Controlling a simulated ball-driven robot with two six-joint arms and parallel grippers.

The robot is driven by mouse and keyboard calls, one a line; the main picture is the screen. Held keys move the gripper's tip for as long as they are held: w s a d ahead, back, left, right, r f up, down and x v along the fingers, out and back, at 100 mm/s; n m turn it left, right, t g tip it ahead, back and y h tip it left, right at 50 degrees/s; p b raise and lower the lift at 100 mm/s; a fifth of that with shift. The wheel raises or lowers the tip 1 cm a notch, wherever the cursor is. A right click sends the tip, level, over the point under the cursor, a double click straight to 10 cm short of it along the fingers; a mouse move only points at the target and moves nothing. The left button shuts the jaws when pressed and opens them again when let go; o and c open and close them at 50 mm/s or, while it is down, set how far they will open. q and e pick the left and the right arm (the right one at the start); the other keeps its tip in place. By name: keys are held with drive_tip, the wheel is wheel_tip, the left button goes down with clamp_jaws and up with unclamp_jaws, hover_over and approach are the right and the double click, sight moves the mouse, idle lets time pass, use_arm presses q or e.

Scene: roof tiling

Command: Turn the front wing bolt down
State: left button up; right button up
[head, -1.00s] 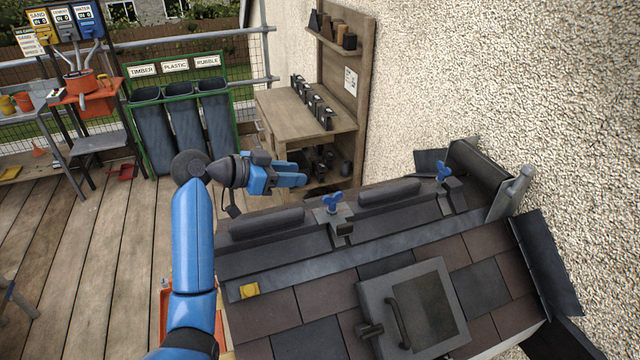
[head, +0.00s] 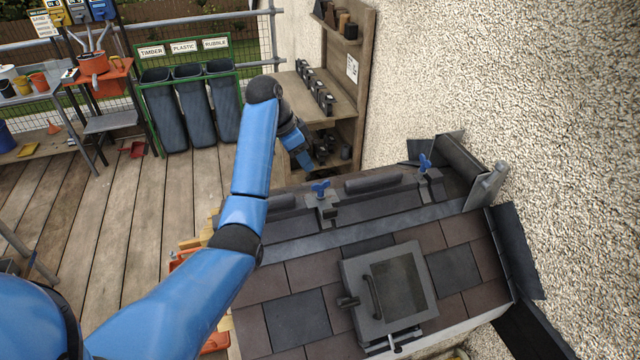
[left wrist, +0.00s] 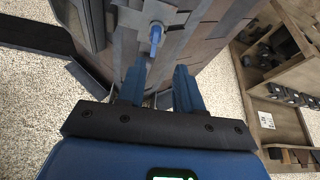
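Two blue wing bolts stand on dark clamps along the roof ridge in the head view. One wing bolt (head: 320,188) is nearer the picture's middle; the other wing bolt (head: 425,163) is farther right, by the wall. My left gripper (head: 305,164) points down just behind and above the nearer bolt, apart from it. In the left wrist view my left gripper (left wrist: 160,88) has its two blue fingers spread with nothing between them. A blue wing bolt (left wrist: 156,38) shows beyond the fingertips there, seen nearly edge-on. My right gripper is out of view.
A roof window (head: 390,295) with a handle sits in the tiles below the ridge. A wooden shelf unit (head: 345,110) stands behind my left gripper. The pebbled wall (head: 540,110) closes off the right side. The deck at left is mostly clear.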

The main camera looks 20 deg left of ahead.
sight(320, 183)
use_arm(q)
drive_tip(key=x, duration=0.5)
drive_tip(key=d+p+x, duration=0.1)
drive_tip(key=x, duration=0.1)
drive_tip(key=shift+s+d+f, duration=0.1)
drive_tip(key=shift+f, duration=0.2)
drive_tip(key=shift+w+f, duration=0.2)
drive_tip(key=shift+f, duration=0.4)
drive_tip(key=shift+d, duration=0.3)
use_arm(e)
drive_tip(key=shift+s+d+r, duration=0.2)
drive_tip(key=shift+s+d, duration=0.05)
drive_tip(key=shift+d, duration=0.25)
use_arm(q)
drive_tip(key=shift+s, duration=0.1)
drive_tip(key=shift+a, duration=0.1)
clamp_jaws()
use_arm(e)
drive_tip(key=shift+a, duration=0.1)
